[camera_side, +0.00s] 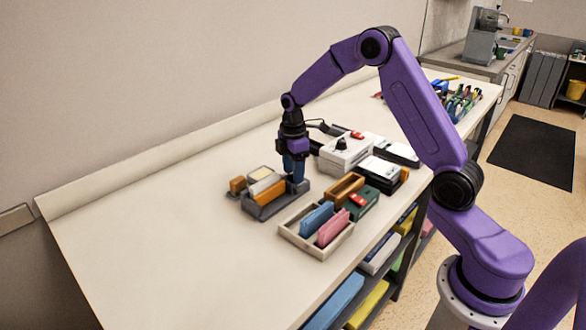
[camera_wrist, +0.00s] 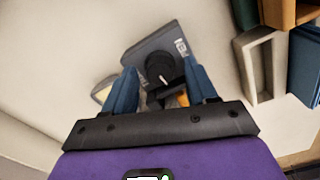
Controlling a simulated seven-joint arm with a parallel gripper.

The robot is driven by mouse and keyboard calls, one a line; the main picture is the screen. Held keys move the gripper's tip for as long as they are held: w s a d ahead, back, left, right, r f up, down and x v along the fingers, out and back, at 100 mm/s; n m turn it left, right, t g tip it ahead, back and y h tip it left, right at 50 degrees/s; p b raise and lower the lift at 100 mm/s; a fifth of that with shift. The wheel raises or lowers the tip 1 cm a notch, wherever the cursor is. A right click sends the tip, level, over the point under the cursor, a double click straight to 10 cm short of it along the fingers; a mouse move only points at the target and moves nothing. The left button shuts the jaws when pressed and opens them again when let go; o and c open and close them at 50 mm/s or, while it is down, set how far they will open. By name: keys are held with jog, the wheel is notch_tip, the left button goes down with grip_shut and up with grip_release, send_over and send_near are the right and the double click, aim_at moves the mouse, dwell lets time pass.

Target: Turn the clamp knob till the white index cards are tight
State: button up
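The clamp is a dark grey holder (camera_side: 262,212) on the bench, left of centre in the side view. Pale cards (camera_side: 266,184) stand in it beside an orange-brown block (camera_side: 270,194). In the wrist view, the clamp's grey end (camera_wrist: 150,47) carries a round black knob (camera_wrist: 160,66) with a white pointer line. My gripper (camera_side: 296,176) points down over the clamp's right end. In the wrist view, its blue fingers (camera_wrist: 160,76) are apart, one on each side of the knob. Contact with the knob cannot be told. How tight the cards are does not show.
A pale divided tray (camera_side: 316,252) with blue and pink cards stands in front. A wooden box (camera_side: 343,188), a green box (camera_side: 362,205) and a white box with a black knob (camera_side: 345,155) stand to the right. The bench's left side is clear.

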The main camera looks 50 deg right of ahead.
jog(key=c, duration=1)
jog(key=shift+r+m, duration=0.1)
jog(key=shift+m, duration=2.3)
jog(key=o, duration=1.1)
jog(key=shift+c, duration=0.2)
jog(key=shift+a, duration=0.1)
jog(key=shift+d+r, duration=0.15)
jog(key=shift+r, duration=1.85)
jog(key=shift+d+r, duration=0.1)
jog(key=shift+r, duration=1.9)
